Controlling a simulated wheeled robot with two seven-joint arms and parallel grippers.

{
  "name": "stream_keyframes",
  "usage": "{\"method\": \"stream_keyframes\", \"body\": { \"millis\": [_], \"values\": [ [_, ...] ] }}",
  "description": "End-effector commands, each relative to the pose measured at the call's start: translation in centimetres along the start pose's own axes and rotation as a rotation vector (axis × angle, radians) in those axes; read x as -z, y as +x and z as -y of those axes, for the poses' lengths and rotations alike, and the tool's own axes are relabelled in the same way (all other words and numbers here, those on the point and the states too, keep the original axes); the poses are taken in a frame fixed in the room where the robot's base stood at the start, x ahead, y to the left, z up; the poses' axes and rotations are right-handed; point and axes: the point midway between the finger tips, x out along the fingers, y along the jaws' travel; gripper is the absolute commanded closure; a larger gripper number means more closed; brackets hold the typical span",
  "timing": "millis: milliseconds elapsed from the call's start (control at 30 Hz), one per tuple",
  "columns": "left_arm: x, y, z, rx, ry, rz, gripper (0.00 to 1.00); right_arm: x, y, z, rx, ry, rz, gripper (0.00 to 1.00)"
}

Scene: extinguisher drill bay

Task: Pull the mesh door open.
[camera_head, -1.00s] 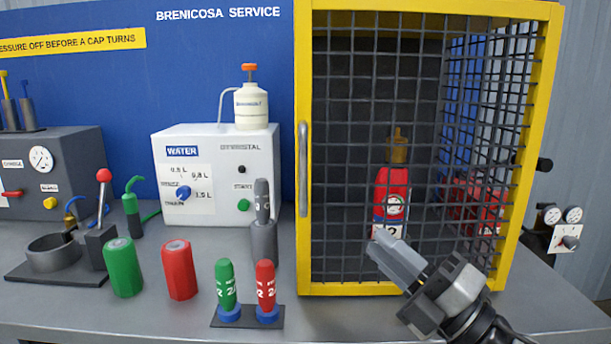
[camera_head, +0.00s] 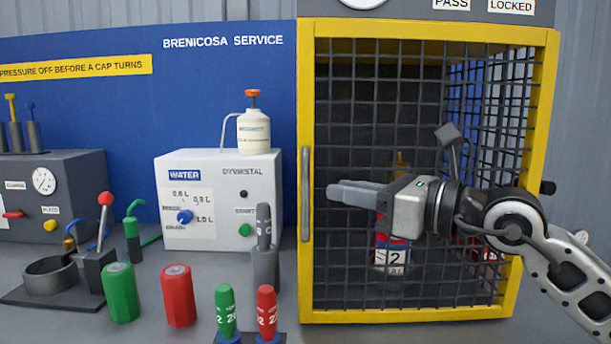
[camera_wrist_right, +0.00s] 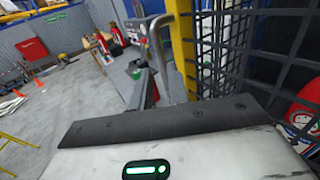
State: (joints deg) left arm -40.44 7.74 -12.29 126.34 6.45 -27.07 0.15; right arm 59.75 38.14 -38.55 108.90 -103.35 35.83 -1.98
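The mesh door (camera_head: 370,100) has a yellow frame and dark wire mesh, and it looks shut on its cabinet. Its vertical grey handle (camera_head: 306,195) is on the left side of the frame. In the right wrist view, the handle (camera_wrist_right: 158,45) rises beyond my fingers beside the yellow frame (camera_wrist_right: 183,45). My right gripper (camera_head: 333,192) is in front of the mesh, with its fingers pointing left, a little right of the handle at about mid-height. I see no grip on the handle. My left gripper is out of view.
A red extinguisher (camera_head: 382,222) stands behind the mesh, partly hidden by my gripper. Left of the door are a grey holder (camera_head: 265,270), a red cylinder (camera_head: 178,296), a green cylinder (camera_head: 121,293) and a white water box (camera_head: 210,230). Counter front is partly occupied.

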Motion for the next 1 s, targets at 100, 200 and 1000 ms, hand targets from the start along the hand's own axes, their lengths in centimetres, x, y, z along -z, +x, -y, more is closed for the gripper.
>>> {"method": "stream_keyframes", "body": {
  "millis": [100,200,1000],
  "values": [
    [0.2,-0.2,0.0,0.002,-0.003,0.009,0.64,-0.3,2.7,-0.1,-0.004,0.003,0.001,0.83],
    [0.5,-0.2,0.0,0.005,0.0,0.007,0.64,-0.2,4.6,-0.1,-0.003,0.004,0.002,0.83],
    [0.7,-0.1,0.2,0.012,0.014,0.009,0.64,0.0,7.7,0.0,-0.001,0.002,0.001,1.0]
  ]
}}
